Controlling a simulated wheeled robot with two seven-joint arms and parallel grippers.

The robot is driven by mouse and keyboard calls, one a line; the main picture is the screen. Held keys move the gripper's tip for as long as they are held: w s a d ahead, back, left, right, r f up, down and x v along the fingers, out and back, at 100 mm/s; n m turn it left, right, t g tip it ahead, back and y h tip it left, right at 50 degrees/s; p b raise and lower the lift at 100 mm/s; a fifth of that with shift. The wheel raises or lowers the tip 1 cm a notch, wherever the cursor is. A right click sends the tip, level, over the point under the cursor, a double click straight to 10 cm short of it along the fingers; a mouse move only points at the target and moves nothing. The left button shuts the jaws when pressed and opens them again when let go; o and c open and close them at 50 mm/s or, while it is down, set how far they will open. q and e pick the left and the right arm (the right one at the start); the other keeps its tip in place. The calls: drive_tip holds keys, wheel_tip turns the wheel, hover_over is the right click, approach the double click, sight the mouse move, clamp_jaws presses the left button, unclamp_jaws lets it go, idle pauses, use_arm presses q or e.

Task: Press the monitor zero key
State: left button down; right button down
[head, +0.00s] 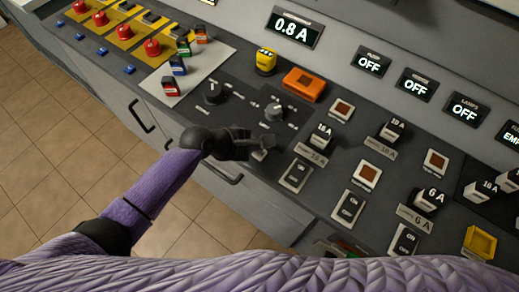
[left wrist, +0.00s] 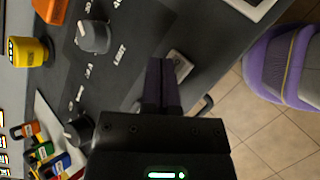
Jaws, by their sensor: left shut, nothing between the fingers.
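A small grey key (head: 262,154), with no readable label, sits near the front edge of the dark console panel, below the two rotary knobs. It also shows in the left wrist view (left wrist: 181,64), partly behind the fingers. I cannot confirm from any lettering that it is the monitor zero key. My left gripper (head: 250,147) is shut and empty, its fingertips beside or over this key. In the left wrist view the shut fingers (left wrist: 162,72) overlap the key's left side; I cannot tell whether they touch it. My right gripper is in neither view.
An orange block (head: 303,84) and a yellow part (head: 265,60) stand farther back. A lit display (head: 293,28) reads 0.8 A. A rocker switch (head: 296,176) lies to the right. Drawer handles (head: 140,115) line the console front.

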sight(256, 153)
use_arm(q)
drive_tip(key=shift+f, duration=0.15)
drive_tip(key=shift+f, duration=0.3)
drive_tip(key=shift+f+b, duration=0.35)
drive_tip(key=shift+f, duration=0.05)
idle(0.8)
drive_tip(key=shift+r+p, duration=0.85)
drive_tip(key=shift+p, duration=0.15)
wheel_tip(256, 153, up, 5)
drive_tip(key=p, duration=0.5)
drive_tip(key=shift+r+p, duration=0.1)
drive_tip(key=shift+p, duration=0.25)
